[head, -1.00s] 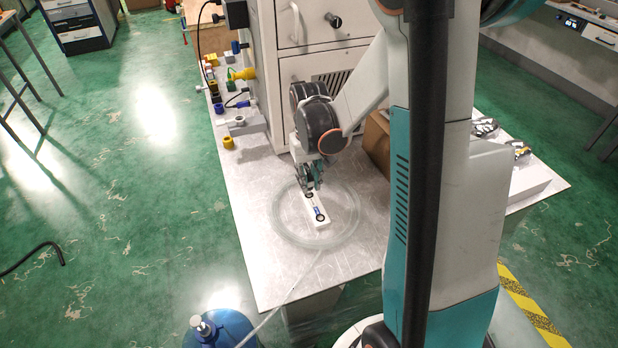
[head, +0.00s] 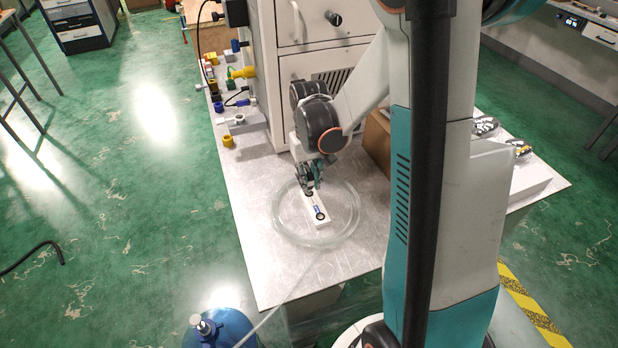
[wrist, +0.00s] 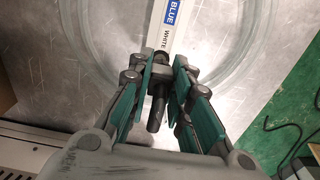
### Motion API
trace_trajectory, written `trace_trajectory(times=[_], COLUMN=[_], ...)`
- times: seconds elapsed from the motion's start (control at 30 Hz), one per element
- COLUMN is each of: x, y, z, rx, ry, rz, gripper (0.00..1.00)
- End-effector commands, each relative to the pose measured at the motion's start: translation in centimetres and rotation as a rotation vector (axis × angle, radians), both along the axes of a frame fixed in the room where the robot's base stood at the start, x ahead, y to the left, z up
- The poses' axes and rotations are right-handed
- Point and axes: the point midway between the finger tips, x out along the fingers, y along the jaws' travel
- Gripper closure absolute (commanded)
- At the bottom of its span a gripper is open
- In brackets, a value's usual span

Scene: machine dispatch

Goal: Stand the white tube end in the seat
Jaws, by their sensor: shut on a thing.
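The white seat block (head: 316,208) lies on the metal table, inside a coil of clear tube. It carries a BLUE label (wrist: 174,12) and the word WHITE, with a dark ring seat (head: 320,216) at its near end. My gripper (head: 311,188) is over the block's far end, by the WHITE marking, and hides the seat there. In the wrist view my gripper (wrist: 159,72) is shut on a dark, stubby tube end (wrist: 155,112), roughly upright between the fingers. No white colour shows on it. I cannot tell whether its tip is inside the seat.
The clear tube coil (head: 281,226) rings the block on the table (head: 243,215). A machine cabinet (head: 310,68) stands close behind my gripper. Coloured fittings (head: 228,141) line the left edge, and a cardboard box (head: 376,140) stands to the right.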

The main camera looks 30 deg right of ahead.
Motion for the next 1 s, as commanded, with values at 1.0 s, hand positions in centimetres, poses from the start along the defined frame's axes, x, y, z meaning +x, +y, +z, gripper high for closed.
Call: trace_trajectory(times=[1.0], x=[0.0], y=[0.0], z=[-1.2], rx=[0.0], ry=[0.0], rz=[0.0], gripper=[1.0])
